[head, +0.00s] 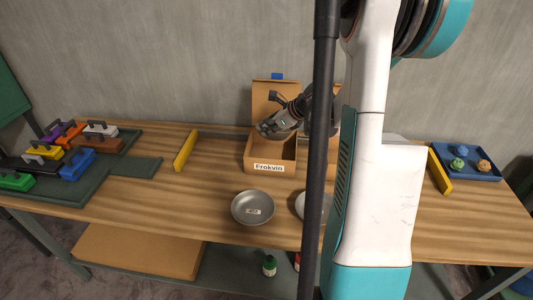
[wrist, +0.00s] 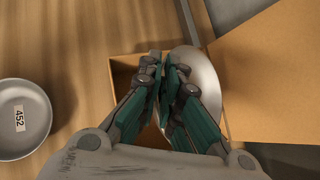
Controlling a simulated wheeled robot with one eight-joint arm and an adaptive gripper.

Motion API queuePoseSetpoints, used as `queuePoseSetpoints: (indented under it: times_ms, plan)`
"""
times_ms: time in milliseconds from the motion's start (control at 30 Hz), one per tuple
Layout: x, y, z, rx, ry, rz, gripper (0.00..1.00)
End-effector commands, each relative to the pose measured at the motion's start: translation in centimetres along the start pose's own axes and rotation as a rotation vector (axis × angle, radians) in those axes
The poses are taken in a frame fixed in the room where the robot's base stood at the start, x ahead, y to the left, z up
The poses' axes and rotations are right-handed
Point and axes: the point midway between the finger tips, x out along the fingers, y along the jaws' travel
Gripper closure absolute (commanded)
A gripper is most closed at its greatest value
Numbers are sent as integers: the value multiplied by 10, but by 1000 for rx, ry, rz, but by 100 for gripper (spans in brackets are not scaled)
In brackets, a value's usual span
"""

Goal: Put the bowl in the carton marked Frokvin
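The carton marked Frokvin (head: 269,168) stands open on the table, its back flap raised; part of it shows in the wrist view (wrist: 124,71). My gripper (head: 277,124) is over this carton. In the wrist view my gripper (wrist: 165,72) has its fingers closed together on the rim of a grey bowl (wrist: 203,72), which is tilted over the carton opening. The fingers hide part of this bowl. A second grey bowl (head: 253,207), labelled 452, lies on the table in front of the carton; it also shows in the wrist view (wrist: 35,125).
Another grey bowl (head: 301,206) is partly hidden behind my arm. A second carton (head: 333,148) stands right of the Frokvin carton, mostly hidden. Yellow bars (head: 185,151) (head: 439,172) lie at both sides. Coloured blocks sit on a green tray (head: 142,168) at left; a blue tray (head: 487,173) is at right.

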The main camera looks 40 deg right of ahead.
Motion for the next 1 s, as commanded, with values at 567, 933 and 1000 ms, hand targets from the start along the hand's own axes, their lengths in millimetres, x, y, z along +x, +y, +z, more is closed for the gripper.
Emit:
queuePoseSetpoints:
  times_ms: [567,933,1000]
  plan:
    - [50,7,-52,0,0,-1,100]
    - [62,8,-64,0,0,-1,100]
    - [63,9,-65,0,0,-1,100]
